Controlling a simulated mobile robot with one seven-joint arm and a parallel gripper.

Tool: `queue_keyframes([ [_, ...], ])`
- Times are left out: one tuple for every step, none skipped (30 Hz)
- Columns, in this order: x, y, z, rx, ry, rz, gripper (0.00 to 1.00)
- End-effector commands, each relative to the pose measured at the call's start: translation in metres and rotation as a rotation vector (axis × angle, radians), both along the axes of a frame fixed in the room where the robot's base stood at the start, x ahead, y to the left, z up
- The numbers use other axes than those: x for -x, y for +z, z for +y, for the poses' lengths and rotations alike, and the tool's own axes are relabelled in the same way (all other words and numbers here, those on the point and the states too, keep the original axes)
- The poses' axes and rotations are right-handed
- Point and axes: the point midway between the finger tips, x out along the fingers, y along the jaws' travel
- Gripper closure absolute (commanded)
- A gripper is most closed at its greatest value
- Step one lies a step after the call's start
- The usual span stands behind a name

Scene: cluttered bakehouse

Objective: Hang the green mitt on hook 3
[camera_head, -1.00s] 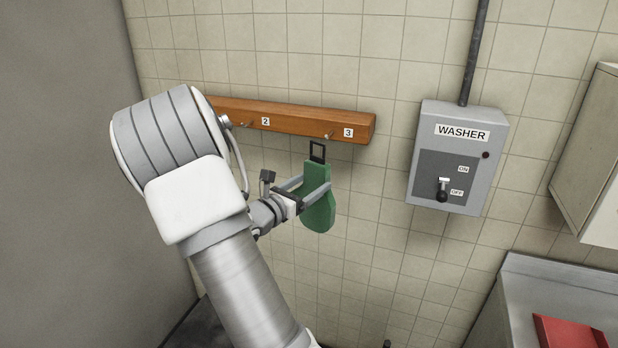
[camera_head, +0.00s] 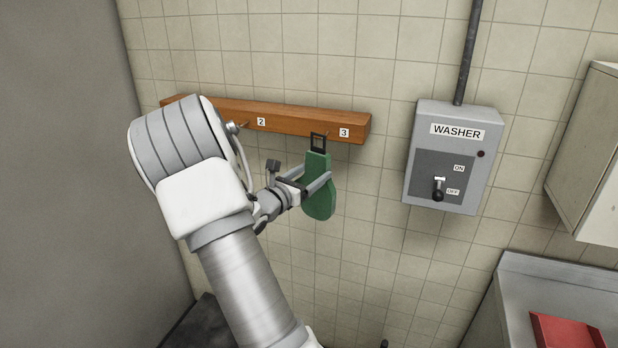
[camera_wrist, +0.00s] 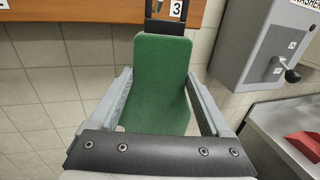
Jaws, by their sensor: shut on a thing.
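The green mitt (camera_head: 318,190) hangs upright in my gripper (camera_head: 318,178), which is shut on its sides. In the wrist view the mitt (camera_wrist: 161,75) fills the space between the two fingers of my gripper (camera_wrist: 160,95). Its black loop (camera_head: 318,142) stands up from its top, in front of the wooden rail. Hook 3 (camera_head: 327,132) is at the loop's upper right in the head view, left of the label "3" (camera_head: 344,132). I cannot tell whether the hook passes through the loop.
The wooden rail (camera_head: 290,121) on the tiled wall also bears hook 2 (camera_head: 245,125). The grey washer switch box (camera_head: 452,150) is right of the rail, its lever near OFF. A metal counter (camera_head: 520,280) with a red object (camera_head: 568,332) stands at lower right.

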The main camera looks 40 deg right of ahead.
Motion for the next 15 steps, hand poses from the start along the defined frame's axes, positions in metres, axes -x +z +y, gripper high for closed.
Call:
queue_keyframes([
  [-0.001, 0.0, -0.003, 0.001, -0.001, 0.0, 0.78],
  [-0.002, -0.001, -0.005, 0.001, -0.001, 0.0, 0.78],
  [-0.003, -0.001, -0.007, 0.0, -0.001, 0.0, 0.78],
  [-0.004, -0.001, -0.009, 0.0, -0.002, 0.0, 0.78],
  [-0.005, -0.001, -0.01, 0.0, -0.002, 0.0, 0.78],
  [-0.006, -0.002, -0.012, 0.0, -0.002, 0.0, 0.78],
  [-0.007, -0.002, -0.014, 0.0, -0.001, 0.0, 0.78],
  [-0.008, -0.002, -0.016, 0.001, -0.001, -0.001, 0.78],
  [-0.009, -0.002, -0.018, 0.001, -0.001, -0.001, 0.78],
  [-0.009, -0.002, -0.019, 0.001, -0.001, -0.001, 0.78],
  [-0.01, -0.002, -0.021, 0.001, -0.002, -0.001, 0.78],
  [-0.011, -0.002, -0.023, 0.0, -0.002, -0.001, 0.78],
  [-0.012, -0.002, -0.025, 0.0, -0.002, -0.001, 0.78],
  [-0.013, -0.002, -0.026, 0.0, -0.001, -0.001, 0.78],
  [-0.014, -0.003, -0.028, 0.0, -0.001, -0.001, 0.78],
])
